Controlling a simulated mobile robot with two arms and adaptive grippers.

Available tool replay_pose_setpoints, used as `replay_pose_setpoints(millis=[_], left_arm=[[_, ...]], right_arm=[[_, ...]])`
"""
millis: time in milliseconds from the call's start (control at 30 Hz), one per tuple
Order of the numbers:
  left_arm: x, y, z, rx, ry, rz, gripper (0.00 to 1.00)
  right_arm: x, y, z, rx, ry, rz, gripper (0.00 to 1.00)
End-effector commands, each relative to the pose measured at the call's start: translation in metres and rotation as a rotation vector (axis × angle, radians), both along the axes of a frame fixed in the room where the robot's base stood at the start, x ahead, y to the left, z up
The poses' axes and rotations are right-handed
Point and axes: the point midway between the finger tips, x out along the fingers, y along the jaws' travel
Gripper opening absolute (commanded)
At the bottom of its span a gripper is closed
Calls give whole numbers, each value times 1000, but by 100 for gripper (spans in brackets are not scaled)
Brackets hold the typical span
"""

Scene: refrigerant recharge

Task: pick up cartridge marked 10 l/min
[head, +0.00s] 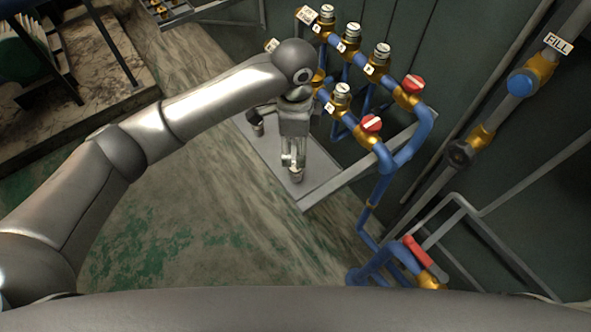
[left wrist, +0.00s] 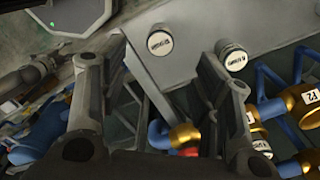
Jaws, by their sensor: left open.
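Two short metal cartridges with pale caps stand on the grey shelf (head: 265,160). In the head view one cartridge (head: 297,175) is by my left gripper's tips, and another (head: 257,128) is further back to the left. In the left wrist view one cap (left wrist: 160,42) shows between the spread fingers, and the other (left wrist: 232,56) is just outside the right finger. The print on both caps is too small to read surely, so I cannot tell which says 10 l/min. My left gripper (head: 292,160) is open and points down over the shelf, holding nothing visible. My right gripper is not in view.
Blue pipes with brass valves and several capped cartridges (head: 382,52) stand right behind the shelf. Red knobs (head: 372,123) are close to its right. A pipe with a blue knob (head: 520,83) is further right. The floor (head: 190,220) left of the shelf is clear.

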Motion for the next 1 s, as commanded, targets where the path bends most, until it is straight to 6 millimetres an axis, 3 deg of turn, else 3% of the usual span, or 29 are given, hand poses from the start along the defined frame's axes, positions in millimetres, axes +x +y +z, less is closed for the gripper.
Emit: replay_pose_setpoints(millis=[200, 467, 733, 1000], left_arm=[[-1, 1, -34, 3, 5, 1, 58], [-1, 0, -56, 1, 2, 0, 58], [0, -2, -95, 1, 2, 1, 58], [1, -2, -104, -1, -1, 0, 58]], right_arm=[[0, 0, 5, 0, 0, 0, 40], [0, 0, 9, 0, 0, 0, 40], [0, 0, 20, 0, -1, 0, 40], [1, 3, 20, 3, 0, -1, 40]])
